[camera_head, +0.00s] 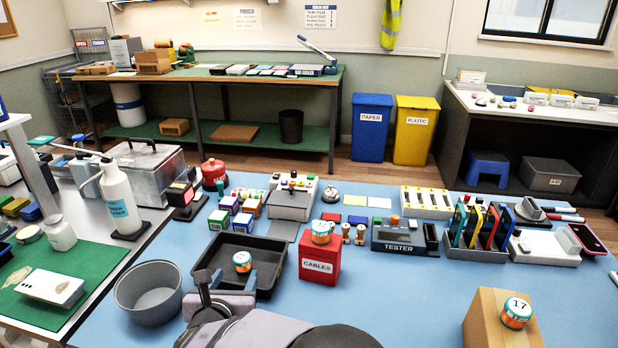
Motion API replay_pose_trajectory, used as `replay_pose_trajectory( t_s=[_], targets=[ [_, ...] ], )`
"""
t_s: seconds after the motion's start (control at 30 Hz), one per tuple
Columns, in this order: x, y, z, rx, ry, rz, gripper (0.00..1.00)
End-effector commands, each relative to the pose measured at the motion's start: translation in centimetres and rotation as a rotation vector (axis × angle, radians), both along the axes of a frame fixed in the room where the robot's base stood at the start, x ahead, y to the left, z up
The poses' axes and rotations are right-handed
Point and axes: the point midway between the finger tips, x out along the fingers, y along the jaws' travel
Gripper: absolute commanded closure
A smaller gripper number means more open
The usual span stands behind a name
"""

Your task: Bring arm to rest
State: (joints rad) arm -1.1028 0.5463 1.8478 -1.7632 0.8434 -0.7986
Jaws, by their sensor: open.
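My gripper (228,278) is at the lower middle of the head view, over the near edge of a black tray (207,262). Its fingers are apart, with nothing visible between them. My arm comes in from the bottom edge and hides part of the blue table (400,300).
A grey round bowl (149,292) stands left of the tray. A red CABLES box (318,258) with a tin on top is to the right. A cardboard box (492,320) bears a tin marked 17. A tester (400,238) and phone rack (478,238) stand behind.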

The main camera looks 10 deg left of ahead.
Motion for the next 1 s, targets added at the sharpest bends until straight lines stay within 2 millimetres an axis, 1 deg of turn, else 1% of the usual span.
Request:
replay_pose_trajectory(
  t_s=[0.03,0.07,0.17,0.27,0.3,0.33,0.37,0.4,0.47,0.5,0.57,0.6,0.67,0.7,0.77,0.8,0.83,0.9,1.0],
  targets=[
    [0.4,-0.9,0.7,0.012,0.011,-0.026,0.46],
    [0.6,-1.5,0.9,0.022,0.02,-0.046,0.46],
    [1.6,-4.8,2.1,0.071,0.065,-0.148,0.46],
    [2.6,-9.8,3.7,0.154,0.131,-0.312,0.46],
    [2.9,-12.2,4.4,0.196,0.161,-0.392,0.46],
    [3.0,-14.2,4.9,0.232,0.185,-0.459,0.46],
    [2.9,-16.1,5.5,0.271,0.207,-0.529,0.46],
    [2.7,-18.8,6.3,0.325,0.239,-0.628,0.46],
    [2.1,-22.7,7.3,0.412,0.279,-0.778,0.46],
    [1.4,-25.1,8.0,0.47,0.302,-0.878,0.46],
    [0.1,-28.4,9.0,0.561,0.331,-1.029,0.46],
    [-0.9,-30.4,9.7,0.622,0.348,-1.131,0.46],
    [-2.5,-33.0,10.8,0.719,0.366,-1.281,0.46],
    [-3.8,-34.6,11.5,0.784,0.375,-1.383,0.46],
    [-5.7,-36.7,12.6,0.885,0.382,-1.534,0.46],
    [-7.0,-37.9,13.4,0.952,0.384,-1.636,0.46],
    [-8.0,-38.6,14.0,1.005,0.383,-1.712,0.46],
    [-10.4,-40.1,15.4,1.128,0.373,-1.886,0.46],
    [-13.4,-41.3,17.5,1.305,0.345,-2.124,0.46]
  ],
)
